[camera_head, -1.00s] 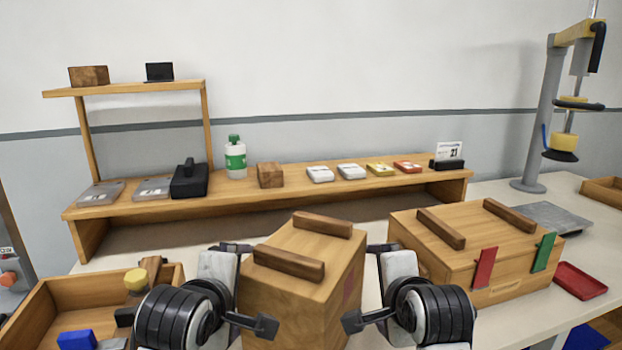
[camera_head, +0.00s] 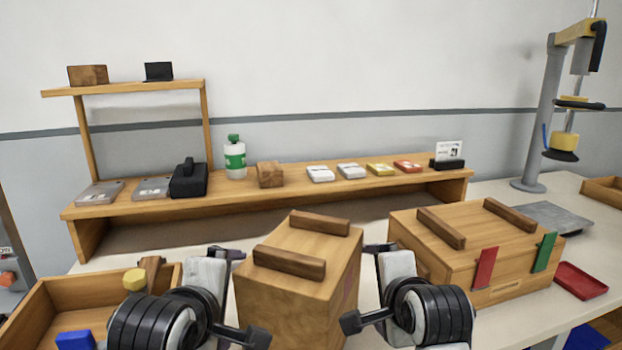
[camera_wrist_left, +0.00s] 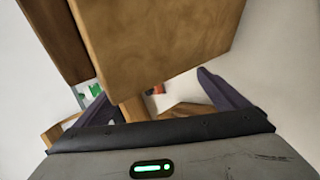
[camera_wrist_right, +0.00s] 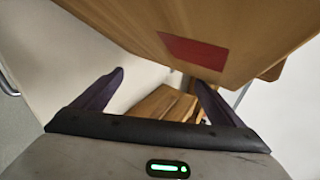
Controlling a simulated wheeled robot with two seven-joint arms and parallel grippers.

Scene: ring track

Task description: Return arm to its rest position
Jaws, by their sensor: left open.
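My left gripper (camera_head: 244,294) is open at the left side of a wooden box with two dark handle bars (camera_head: 300,265). My right gripper (camera_head: 362,286) is open at the box's right side. In the left wrist view, the left fingers (camera_wrist_left: 165,98) are spread, with the box (camera_wrist_left: 150,45) just beyond them. In the right wrist view, the right fingers (camera_wrist_right: 160,98) are spread, and a red patch (camera_wrist_right: 195,50) shows on the box's side. Whether any finger touches the box I cannot tell. The box's underside is hidden in the head view.
A second wooden box (camera_head: 480,240) with red and green tabs stands to the right, beside a red tray (camera_head: 581,281). An open wooden bin (camera_head: 45,295) lies at the left. A shelf (camera_head: 270,197) with a bottle (camera_head: 235,160) runs behind. A grey stand (camera_head: 540,120) rises far right.

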